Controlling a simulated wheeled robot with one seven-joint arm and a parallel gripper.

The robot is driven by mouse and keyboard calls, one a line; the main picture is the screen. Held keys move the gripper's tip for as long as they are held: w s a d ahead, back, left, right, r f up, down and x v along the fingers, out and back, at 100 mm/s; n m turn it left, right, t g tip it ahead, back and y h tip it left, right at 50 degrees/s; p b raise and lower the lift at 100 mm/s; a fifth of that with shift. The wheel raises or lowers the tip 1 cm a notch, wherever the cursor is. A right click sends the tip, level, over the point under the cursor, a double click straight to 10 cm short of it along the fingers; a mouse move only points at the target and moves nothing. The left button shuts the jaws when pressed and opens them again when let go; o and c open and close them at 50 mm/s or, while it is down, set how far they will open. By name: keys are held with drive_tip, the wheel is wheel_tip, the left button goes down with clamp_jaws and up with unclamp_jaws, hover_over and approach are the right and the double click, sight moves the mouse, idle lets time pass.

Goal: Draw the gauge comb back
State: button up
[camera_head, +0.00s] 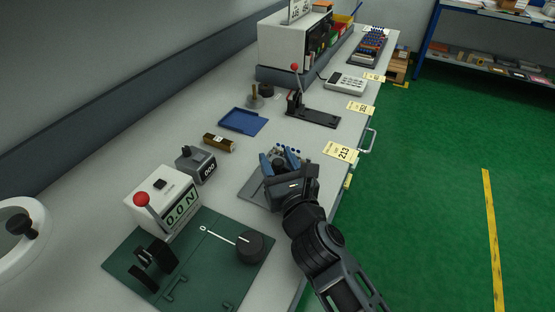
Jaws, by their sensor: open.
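My gripper (279,158) is in the middle of the bench, with its two blue fingers spread apart. It is over a grey plate (254,187), and a dark part shows between the fingers. A row of small blue and dark pieces (292,149) shows just past the fingertips. I cannot tell whether these belong to the gauge comb; my gripper and wrist hide much of this fixture. I cannot tell whether the fingers touch anything.
At the near left, a green plate (118,262) carries a black reel stand and knob, beside a white force meter (160,190). A grey counter (196,166), brown block (218,142), blue tray (240,121) and black lever press (314,116) stand farther off. Green floor lies right.

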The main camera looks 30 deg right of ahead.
drive_tip(key=shift+c, duration=0.2)
clamp_jaws()
idle(0.3)
